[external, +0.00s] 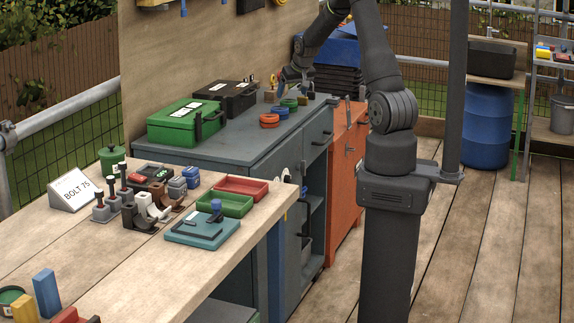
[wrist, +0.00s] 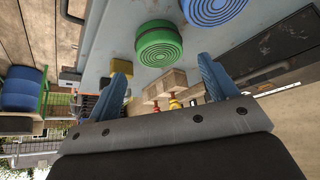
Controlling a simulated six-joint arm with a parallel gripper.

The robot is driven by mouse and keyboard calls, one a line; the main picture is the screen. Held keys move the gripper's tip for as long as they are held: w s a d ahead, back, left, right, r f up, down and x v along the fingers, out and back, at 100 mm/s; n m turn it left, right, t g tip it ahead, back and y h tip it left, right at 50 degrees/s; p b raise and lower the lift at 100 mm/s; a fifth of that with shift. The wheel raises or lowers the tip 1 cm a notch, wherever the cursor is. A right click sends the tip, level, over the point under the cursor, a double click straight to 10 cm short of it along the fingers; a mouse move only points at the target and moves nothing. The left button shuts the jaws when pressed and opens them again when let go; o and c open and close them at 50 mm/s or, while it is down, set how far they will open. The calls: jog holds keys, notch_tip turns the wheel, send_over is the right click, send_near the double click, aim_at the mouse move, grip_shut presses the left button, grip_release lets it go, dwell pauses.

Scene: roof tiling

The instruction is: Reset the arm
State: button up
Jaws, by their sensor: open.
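My arm stands right of centre in the external view and bends over the far end of the grey cabinet (external: 232,141). My gripper (external: 280,83) is small there, just above the cabinet top near a small wooden block (external: 270,97). In the wrist view my gripper (wrist: 165,80) shows two blue fingers spread well apart with nothing held between them. Beyond and between the fingers are a wooden block (wrist: 166,84) and small red and yellow parts (wrist: 174,103). A round green item (wrist: 158,43) and a blue one (wrist: 215,10) lie near the fingers.
Orange rings (external: 269,120), a green case (external: 186,121) and a black case (external: 228,97) are on the cabinet. The front wooden bench (external: 130,262) holds a BOLT 75 sign (external: 76,189), red (external: 241,188) and green trays (external: 225,204), and a teal board (external: 202,230). A post rises beside my arm.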

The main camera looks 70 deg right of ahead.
aim_at(289, 101)
jog(key=x, duration=0.6)
jog(key=shift+r, duration=1.65)
